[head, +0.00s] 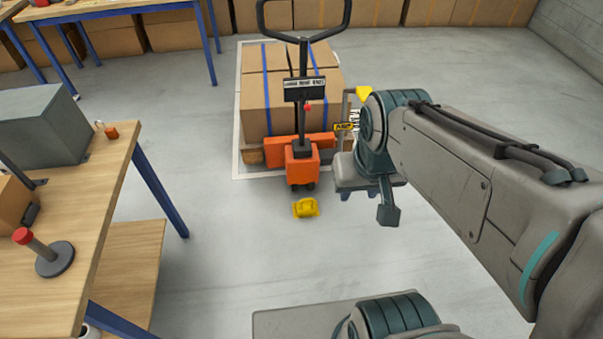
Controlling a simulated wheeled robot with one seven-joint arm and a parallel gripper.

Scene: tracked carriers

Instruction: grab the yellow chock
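The yellow chock (306,208) lies on the grey floor, just in front of the orange pallet truck (302,163), left of the picture's middle line. My gripper (388,214) hangs at the end of my arm, to the right of the chock and apart from it in the picture. I see its dark end from one side, so I cannot tell whether its fingers are open or shut. Nothing shows held in it.
The truck stands under a strapped carton load (268,100), its black handle (304,30) upright. A wooden workbench (92,215) with blue legs fills the left. Another bench (120,8) and cartons line the back. The floor between the workbench and the chock is clear.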

